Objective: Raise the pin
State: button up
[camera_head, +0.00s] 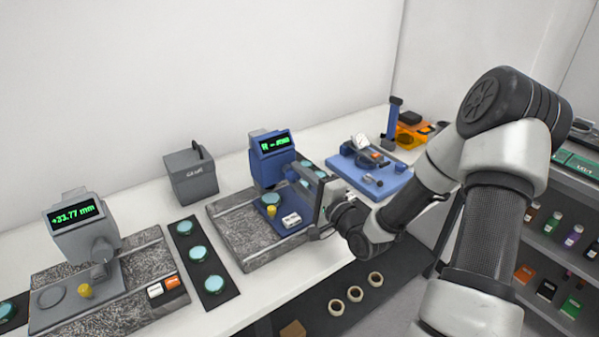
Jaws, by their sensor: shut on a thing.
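My gripper (303,191) is at the right side of the blue-headed instrument (271,160), over its grey stone base (240,236). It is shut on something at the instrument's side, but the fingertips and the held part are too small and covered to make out. I cannot tell which part is the pin. A small yellow knob (271,211) stands on the blue stage, left of my gripper and apart from it. The instrument's green display is lit, its text hard to read.
A grey instrument (82,225) reading +33.77 mm stands at left. A dark mat (214,297) with teal discs lies between the instruments. A grey box (191,175) stands behind. A blue tray (385,189) with a gauge is at right. Several rings (354,294) lie in front.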

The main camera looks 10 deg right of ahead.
jog(key=shift+m+p, duration=0.35)
jog(key=shift+m, duration=0.55)
jog(key=o, duration=1)
jog(key=shift+o, duration=0.2)
jog(key=shift+s+d+f, duration=0.1)
jog(key=shift+s+d, duration=0.15)
jog(key=shift+s, duration=0.15)
jog(key=v, duration=1.6)
jog(key=shift+s+p, duration=0.2)
jog(key=shift+p, duration=0.1)
